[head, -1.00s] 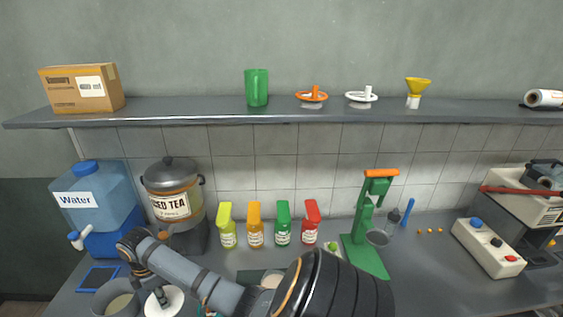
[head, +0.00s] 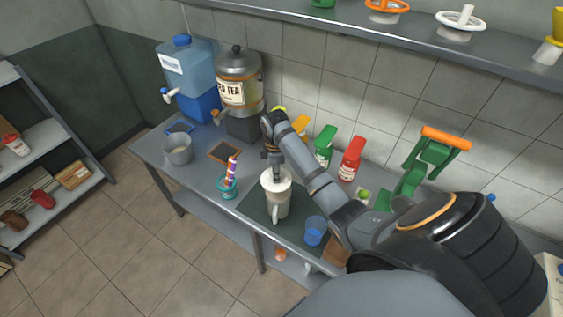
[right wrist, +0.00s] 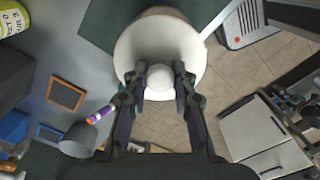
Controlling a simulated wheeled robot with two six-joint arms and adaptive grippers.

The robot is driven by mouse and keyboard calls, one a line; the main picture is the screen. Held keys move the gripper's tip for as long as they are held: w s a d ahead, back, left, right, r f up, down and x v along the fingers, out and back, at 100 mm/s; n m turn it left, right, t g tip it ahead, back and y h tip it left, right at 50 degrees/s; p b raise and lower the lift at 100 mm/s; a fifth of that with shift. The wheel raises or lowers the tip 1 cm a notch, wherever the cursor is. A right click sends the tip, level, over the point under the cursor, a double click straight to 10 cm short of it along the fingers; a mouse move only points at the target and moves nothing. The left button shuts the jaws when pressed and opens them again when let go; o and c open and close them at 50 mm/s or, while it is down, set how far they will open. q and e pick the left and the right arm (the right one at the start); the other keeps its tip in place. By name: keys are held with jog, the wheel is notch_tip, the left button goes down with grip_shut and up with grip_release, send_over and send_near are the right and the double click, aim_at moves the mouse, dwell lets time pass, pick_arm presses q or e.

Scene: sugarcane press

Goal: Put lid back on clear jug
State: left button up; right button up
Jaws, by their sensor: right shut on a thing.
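My right gripper (head: 277,173) is shut on the knob of a round white lid (head: 268,181). In the right wrist view the lid (right wrist: 133,49) is a wide white disc, with its round knob between the fingertips (right wrist: 160,82). The clear jug (head: 278,205) stands upright on a dark mat, its handle toward the front. The lid is at the jug's top, in line with its rim; I cannot tell whether it is fully seated. In the right wrist view the lid hides most of the jug. My left gripper is not in view.
A blue cup (head: 315,232) stands right of the jug on the dark mat (head: 250,206). A teal cup of striped straws (head: 229,187) is to its left. A grey pot (head: 178,149) stands farther left. Sauce bottles and a green press (head: 415,170) line the back.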

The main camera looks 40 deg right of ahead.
jog(key=shift+s+d+f, duration=0.1)
jog(key=shift+f, duration=0.3)
jog(key=f+b, duration=0.2)
jog(key=shift+s+d+f+b, duration=0.3)
jog(key=shift+s+f+b, duration=0.1)
jog(key=shift+f, duration=0.25)
jog(key=shift+w+a+f, duration=0.15)
jog(key=shift+w+f, duration=0.05)
jog(key=shift+f, duration=0.25)
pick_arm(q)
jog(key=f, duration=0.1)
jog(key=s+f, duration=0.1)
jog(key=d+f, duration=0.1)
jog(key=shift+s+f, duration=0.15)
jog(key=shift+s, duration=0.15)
pick_arm(e)
jog(key=shift+f, duration=0.3)
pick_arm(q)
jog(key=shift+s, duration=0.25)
